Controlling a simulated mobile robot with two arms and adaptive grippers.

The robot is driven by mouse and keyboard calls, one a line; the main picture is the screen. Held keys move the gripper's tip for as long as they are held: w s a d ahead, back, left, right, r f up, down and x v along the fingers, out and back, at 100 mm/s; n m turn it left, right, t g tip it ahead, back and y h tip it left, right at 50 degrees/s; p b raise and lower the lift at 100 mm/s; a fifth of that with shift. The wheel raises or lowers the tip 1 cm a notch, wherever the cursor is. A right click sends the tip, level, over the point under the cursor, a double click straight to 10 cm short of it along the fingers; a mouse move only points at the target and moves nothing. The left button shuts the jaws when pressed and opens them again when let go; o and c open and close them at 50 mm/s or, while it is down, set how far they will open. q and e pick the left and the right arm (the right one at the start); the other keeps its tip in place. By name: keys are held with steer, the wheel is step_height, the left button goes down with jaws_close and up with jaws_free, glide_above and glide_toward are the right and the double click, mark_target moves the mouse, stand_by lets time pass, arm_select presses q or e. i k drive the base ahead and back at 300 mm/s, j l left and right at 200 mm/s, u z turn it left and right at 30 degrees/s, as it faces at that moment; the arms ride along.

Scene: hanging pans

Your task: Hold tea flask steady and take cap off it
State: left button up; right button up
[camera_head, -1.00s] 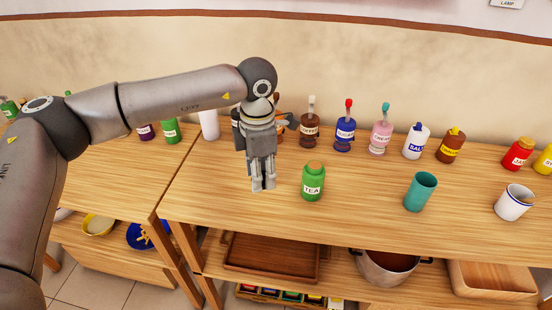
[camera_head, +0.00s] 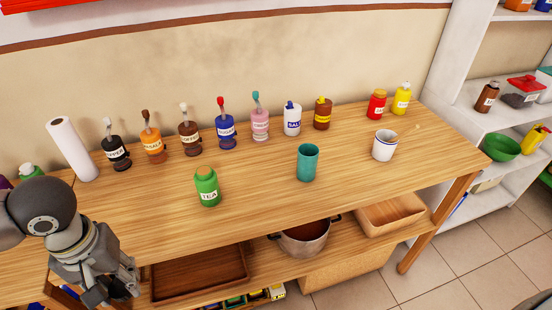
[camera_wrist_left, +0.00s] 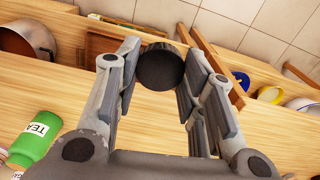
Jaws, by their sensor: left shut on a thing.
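The green tea flask (camera_head: 207,188) stands upright on the wooden table, with its label facing me. In the left wrist view the flask (camera_wrist_left: 35,138) is at the lower left, outside the fingers. My left gripper (camera_head: 122,285) is at the table's front left, apart from the flask. It is shut on a dark round thing (camera_wrist_left: 160,67) between its fingers. My right gripper is not in view.
A teal cup (camera_head: 307,162) and a white mug (camera_head: 384,147) stand right of the flask. Several labelled jars line the back, with a paper roll (camera_head: 73,150) at the left. Below are a wooden tray (camera_head: 200,272) and a pot (camera_head: 304,238).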

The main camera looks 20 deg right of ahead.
mark_target(206, 181)
steer(key=i+l+z, duration=0.25)
steer(key=l, duration=0.3)
steer(key=i+l+z, duration=0.25)
steer(key=i+l, duration=0.15)
steer(key=l, duration=0.1)
